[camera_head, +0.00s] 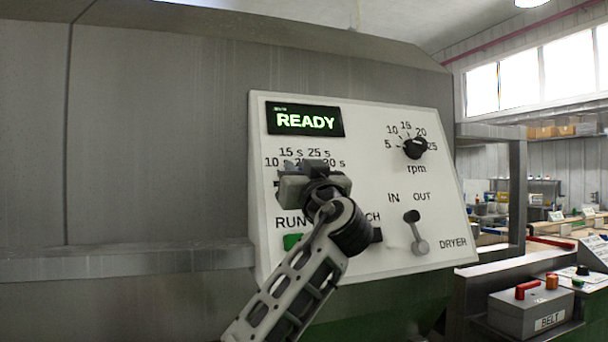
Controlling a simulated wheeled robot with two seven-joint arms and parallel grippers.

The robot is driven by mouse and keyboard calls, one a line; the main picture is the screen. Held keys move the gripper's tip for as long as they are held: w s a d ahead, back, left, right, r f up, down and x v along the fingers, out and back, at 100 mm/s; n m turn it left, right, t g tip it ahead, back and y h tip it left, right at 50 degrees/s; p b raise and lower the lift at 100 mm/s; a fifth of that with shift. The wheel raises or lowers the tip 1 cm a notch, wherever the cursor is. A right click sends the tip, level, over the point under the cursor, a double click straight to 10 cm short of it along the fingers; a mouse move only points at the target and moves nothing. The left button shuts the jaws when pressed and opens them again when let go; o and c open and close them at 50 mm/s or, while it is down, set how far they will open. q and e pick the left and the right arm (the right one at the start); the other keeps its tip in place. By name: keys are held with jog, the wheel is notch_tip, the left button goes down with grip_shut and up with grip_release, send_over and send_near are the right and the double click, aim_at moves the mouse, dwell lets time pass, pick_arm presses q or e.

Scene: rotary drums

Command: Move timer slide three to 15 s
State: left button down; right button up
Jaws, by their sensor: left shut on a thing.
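The white control panel (375,120) is mounted on the grey machine, with a green READY display (305,121) at its upper left. Below the display are the timer scale marks (318,152), with 15 s and 25 s in the upper row and other values below, partly covered. My left gripper (312,180) is in front of the panel just under these marks, shut on a timer slide. The gripper and wrist hide most of the slide area, so I cannot tell which slide is held or its exact setting. My right gripper is not in view.
An rpm knob (415,148) is at the panel's upper right, with the IN/OUT dryer lever (415,232) below it. A green button (292,242) by RUN is partly behind my arm. A grey BELT box (530,309) stands at lower right.

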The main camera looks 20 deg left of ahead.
pick_arm(q)
jog(key=c, duration=1.5)
grip_release()
jog(key=shift+o, duration=0.5)
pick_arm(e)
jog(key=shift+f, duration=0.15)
pick_arm(q)
jog(key=shift+d, duration=0.1)
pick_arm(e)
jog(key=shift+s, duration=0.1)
